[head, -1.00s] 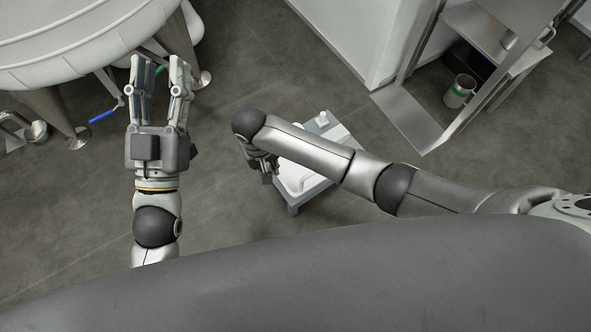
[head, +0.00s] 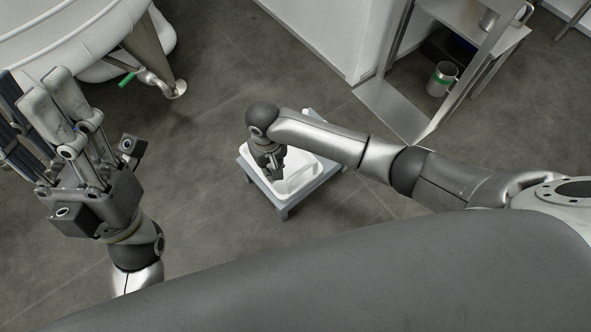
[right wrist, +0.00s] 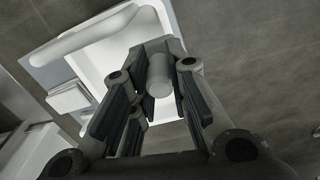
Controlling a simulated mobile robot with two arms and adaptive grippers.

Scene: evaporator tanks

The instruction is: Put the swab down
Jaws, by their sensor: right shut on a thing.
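My right gripper (head: 272,174) hangs over a white tray (head: 318,160) in the head view, with its fingers pointing down. In the right wrist view the right gripper (right wrist: 158,100) is shut on a pale, rounded cylinder, the swab (right wrist: 159,75). Only its end shows between the fingers; the rest is hidden. The white tray also shows behind it in the right wrist view (right wrist: 105,58). I cannot tell whether the swab touches the tray. My left gripper (head: 45,125) is empty, with its fingers apart, at the left of the head view.
The tray sits on a low blue-grey stand (head: 283,209) on the dark floor. A small white block (right wrist: 68,97) lies beside the tray. A white tank (head: 70,35) stands upper left.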

